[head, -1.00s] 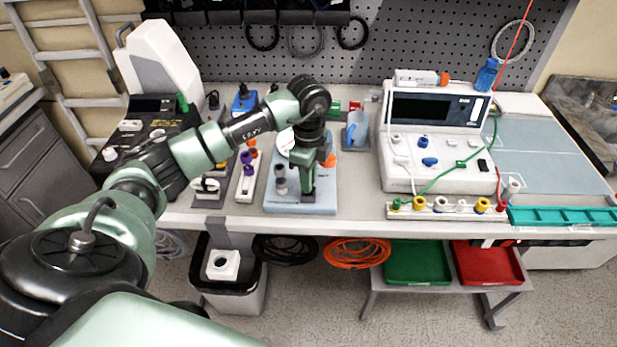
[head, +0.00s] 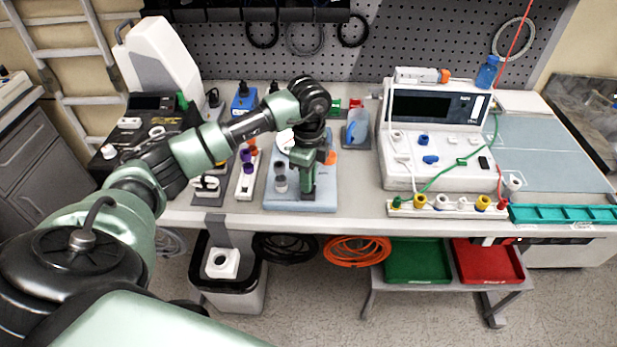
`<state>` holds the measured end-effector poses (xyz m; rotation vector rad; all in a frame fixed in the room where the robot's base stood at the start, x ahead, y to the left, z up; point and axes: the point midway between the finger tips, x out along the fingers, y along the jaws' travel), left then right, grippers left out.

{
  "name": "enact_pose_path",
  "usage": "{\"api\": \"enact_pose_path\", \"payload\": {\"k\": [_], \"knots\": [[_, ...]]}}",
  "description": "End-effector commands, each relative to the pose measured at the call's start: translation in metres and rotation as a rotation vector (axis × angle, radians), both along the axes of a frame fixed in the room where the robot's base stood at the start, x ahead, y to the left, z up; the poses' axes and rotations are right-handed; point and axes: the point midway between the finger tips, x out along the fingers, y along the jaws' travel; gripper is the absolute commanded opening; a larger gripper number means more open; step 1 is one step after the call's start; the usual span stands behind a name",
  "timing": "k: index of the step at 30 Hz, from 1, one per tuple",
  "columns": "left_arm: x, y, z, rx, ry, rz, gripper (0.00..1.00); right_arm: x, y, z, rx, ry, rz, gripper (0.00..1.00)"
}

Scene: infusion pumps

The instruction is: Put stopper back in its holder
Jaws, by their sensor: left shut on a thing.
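My left gripper (head: 308,192) points down over the light blue board (head: 328,205) on the bench. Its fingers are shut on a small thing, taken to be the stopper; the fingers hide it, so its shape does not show. Grey cylindrical pieces (head: 280,182) stand on the same board just left of the fingers. I cannot tell which part is the stopper's holder. Part of the board is hidden behind my left wrist. My right gripper is not in view.
A narrow rack with purple-topped pieces (head: 246,170) stands left of the board. A white pump unit (head: 436,165) stands to the right, with a strip of coloured sockets (head: 447,208) in front. A blue translucent container (head: 357,130) stands behind the board.

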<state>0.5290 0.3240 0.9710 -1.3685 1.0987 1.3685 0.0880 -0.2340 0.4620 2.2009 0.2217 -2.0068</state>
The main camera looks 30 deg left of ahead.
Motion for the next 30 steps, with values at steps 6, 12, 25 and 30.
{"api": "enact_pose_path", "payload": {"k": [6,12,25,30], "knots": [[0.0,0.0,-0.0009,0.0,0.0,0.0,0.0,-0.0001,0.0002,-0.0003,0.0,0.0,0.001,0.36],[0.0,0.0,-0.0008,0.0,0.0,0.0,0.41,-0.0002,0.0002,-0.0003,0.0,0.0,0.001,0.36],[0.0002,-0.0001,-0.0007,0.0,-0.001,0.0,0.66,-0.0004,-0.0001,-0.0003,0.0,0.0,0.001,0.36],[0.0006,-0.0001,-0.0004,-0.001,-0.002,0.0,0.66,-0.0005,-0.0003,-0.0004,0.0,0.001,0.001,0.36]]}}
